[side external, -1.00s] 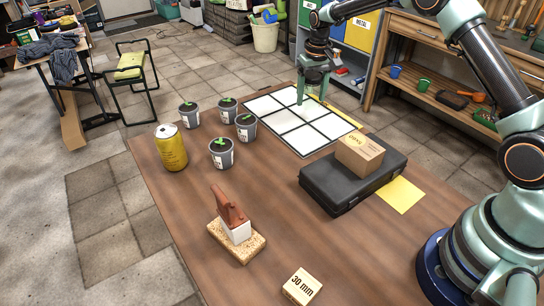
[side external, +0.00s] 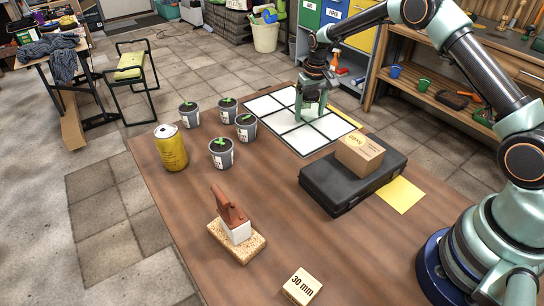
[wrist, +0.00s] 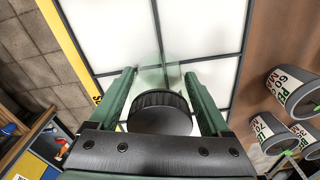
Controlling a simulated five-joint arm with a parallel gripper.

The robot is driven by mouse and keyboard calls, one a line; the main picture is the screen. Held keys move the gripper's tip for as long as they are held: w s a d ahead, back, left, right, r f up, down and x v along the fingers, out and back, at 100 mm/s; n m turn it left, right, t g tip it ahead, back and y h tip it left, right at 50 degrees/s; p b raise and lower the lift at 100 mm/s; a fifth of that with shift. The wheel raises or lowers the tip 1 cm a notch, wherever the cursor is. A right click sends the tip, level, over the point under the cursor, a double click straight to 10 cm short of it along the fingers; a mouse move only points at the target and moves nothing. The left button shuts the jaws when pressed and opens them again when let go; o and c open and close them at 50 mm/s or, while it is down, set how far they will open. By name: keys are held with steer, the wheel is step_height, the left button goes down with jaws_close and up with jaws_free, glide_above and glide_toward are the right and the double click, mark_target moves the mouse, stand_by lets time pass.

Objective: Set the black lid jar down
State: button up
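The black lid jar (wrist: 160,112) shows in the wrist view as a dark round lid with clear, faintly green glass beyond it. It sits between the two green fingers of my gripper (wrist: 160,72), which are closed around its glass body. In the side view my gripper (side external: 311,116) points down, low over the white gridded panel (side external: 268,105). The jar is mostly hidden by the fingers there. I cannot tell whether its base touches the panel.
Several potted seedlings (side external: 221,158) and a yellow can (side external: 171,152) stand left of the panel. A black case (side external: 335,188) with a cardboard box (side external: 360,154) on it lies in front, right. A brush-like block (side external: 236,234) and 30 mm block (side external: 301,288) are nearer.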

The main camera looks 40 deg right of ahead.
steer(key=shift+o, duration=0.5)
steer(key=r, duration=1.2)
steer(key=shift+s+a+r, duration=0.15)
steer(key=shift+s+r, duration=0.2)
steer(key=s+a+r+n+t, duration=0.1)
steer(key=s+a+r+t, duration=0.15)
steer(key=s+r, duration=0.5)
steer(key=s+a+r+n+t, duration=0.1)
steer(key=s+a+r, duration=0.35)
steer(key=s, duration=0.55)
steer(key=s+f+n+t, duration=0.1)
steer(key=s+f, duration=0.1)
steer(key=s, duration=0.5)
steer(key=shift+s+a, duration=0.3)
steer(key=shift+s, duration=0.1)
